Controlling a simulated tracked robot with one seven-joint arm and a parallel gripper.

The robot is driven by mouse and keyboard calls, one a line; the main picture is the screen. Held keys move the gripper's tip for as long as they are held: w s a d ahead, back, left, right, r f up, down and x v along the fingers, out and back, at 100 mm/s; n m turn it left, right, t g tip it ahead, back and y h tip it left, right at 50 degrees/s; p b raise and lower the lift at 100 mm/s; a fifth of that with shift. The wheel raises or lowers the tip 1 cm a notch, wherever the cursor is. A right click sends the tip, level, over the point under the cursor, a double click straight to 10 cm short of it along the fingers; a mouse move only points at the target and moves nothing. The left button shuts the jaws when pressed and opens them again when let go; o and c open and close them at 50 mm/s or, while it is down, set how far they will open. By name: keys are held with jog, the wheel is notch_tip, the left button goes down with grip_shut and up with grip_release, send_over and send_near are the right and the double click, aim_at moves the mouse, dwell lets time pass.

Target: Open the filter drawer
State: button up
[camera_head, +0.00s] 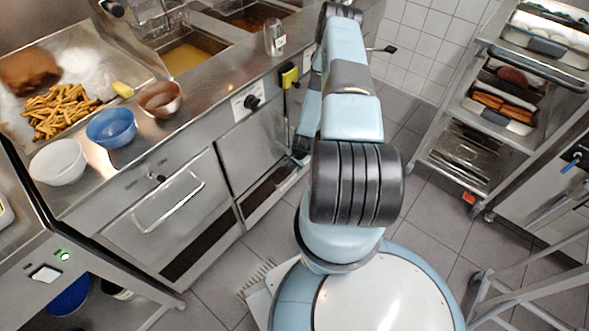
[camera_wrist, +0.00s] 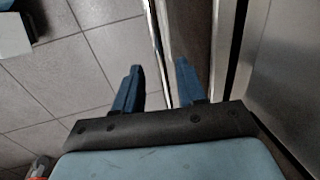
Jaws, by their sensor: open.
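The steel counter unit on the left has a front panel (camera_head: 160,212) with a bar handle (camera_head: 168,203); it looks shut. A second steel front (camera_head: 252,150) is to its right, closer to my arm. I cannot tell for sure which one is the filter drawer. In the wrist view my gripper (camera_wrist: 158,66) is open, with two blue fingers apart and nothing seen held. A narrow upright metal edge (camera_wrist: 157,45) shows beyond the gap between the fingers; I cannot tell whether they touch it. In the head view my arm mostly hides the gripper.
A tray rack (camera_head: 478,150) stands at the right.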

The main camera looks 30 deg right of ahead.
jog(key=shift+w+a+f, duration=0.1)
jog(key=shift+w+f, duration=0.05)
jog(key=shift+f, duration=0.5)
jog(key=shift+w+f, duration=0.1)
jog(key=shift+f, duration=0.5)
grip_shut()
